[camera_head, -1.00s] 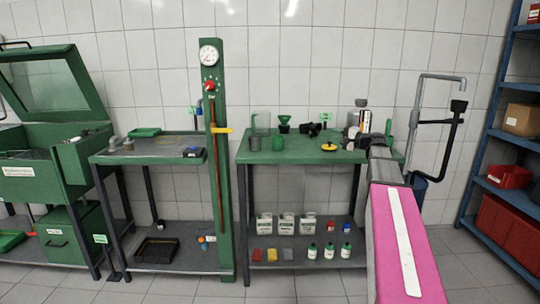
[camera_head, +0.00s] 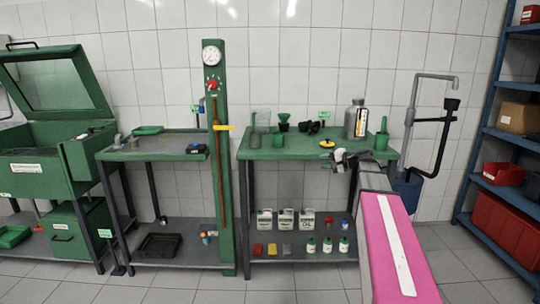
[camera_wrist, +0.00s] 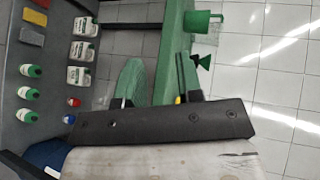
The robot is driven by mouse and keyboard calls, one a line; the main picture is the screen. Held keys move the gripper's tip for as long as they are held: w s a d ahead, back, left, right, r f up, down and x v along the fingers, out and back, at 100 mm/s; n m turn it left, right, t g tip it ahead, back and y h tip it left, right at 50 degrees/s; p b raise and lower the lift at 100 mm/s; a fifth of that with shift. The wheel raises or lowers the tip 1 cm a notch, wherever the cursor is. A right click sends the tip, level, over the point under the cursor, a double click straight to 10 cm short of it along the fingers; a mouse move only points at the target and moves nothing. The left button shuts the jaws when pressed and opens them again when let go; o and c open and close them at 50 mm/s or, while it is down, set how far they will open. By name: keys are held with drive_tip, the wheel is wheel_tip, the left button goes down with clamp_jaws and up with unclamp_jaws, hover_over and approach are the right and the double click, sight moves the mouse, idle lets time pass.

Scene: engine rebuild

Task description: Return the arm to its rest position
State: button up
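My gripper (camera_head: 338,160) is at the front edge of the green workbench (camera_head: 290,152), toward its right end, at the end of my pink arm. In the wrist view, the two fingers of my gripper (camera_wrist: 158,85) stand apart, with nothing held between them. A silver canister (camera_head: 353,121) with a label stands upright on the bench behind my gripper, apart from it.
White bottles (camera_head: 286,219) stand on the lower shelf. A blue bin (camera_head: 408,187) is right of my arm. Floor shows at left front.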

drive_tip(key=s+a+f+n+g+h, duration=0.1)
drive_tip(key=s+a+f+g+h, duration=0.2)
drive_tip(key=s+f, duration=0.55)
drive_tip(key=s+a+f+n+g+h, duration=0.25)
drive_tip(key=s+f, duration=0.25)
drive_tip(key=f, duration=0.7)
drive_tip(key=s+f+n+g+h, duration=0.3)
drive_tip(key=s+f+h, duration=0.3)
drive_tip(key=s+f, duration=0.5)
drive_tip(key=shift+s+d, duration=0.25)
drive_tip(key=shift+s, duration=1.35)
drive_tip(key=shift+h, duration=0.25)
